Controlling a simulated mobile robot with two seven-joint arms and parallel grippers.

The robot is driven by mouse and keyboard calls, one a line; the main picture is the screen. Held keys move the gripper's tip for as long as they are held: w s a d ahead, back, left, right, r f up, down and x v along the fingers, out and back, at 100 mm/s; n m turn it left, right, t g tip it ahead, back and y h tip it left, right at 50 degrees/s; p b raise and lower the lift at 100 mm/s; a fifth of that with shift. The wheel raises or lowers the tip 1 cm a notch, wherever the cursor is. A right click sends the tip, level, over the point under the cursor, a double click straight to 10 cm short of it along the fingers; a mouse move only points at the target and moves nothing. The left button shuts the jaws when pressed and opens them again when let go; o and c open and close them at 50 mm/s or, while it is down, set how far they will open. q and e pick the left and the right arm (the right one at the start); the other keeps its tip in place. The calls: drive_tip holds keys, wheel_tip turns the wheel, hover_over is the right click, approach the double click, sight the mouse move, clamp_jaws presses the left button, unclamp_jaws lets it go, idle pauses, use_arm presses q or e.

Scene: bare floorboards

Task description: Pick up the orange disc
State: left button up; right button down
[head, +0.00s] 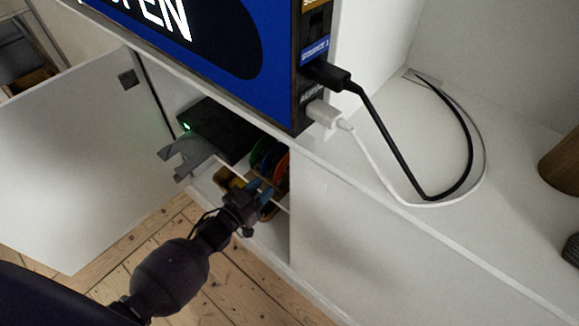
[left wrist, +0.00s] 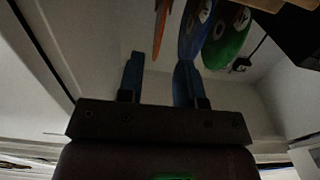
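The orange disc (left wrist: 161,30) shows nearly edge-on in the left wrist view. Its near end lies in the gap at the fingertips of my left gripper (left wrist: 160,62), and neither blue finger clearly touches it. The gripper is open. In the head view my left gripper (head: 262,190) reaches into the low cabinet compartment, just in front of the discs, which are dim and partly hidden there. My right gripper is not in view.
A blue disc (left wrist: 197,26) and a green disc (left wrist: 229,38) stand right of the orange one. The open white cabinet door (head: 75,150) is at left. Cables (head: 375,120) lie on the top.

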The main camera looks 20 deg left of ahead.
sight(274, 178)
use_arm(q)
drive_tip(key=b+x, duration=0.1)
drive_tip(key=x, duration=0.4)
drive_tip(key=shift+d, duration=0.1)
drive_tip(key=shift+w+d+r, duration=0.15)
drive_tip(key=shift+w, duration=0.2)
drive_tip(key=shift+c, duration=0.5)
clamp_jaws()
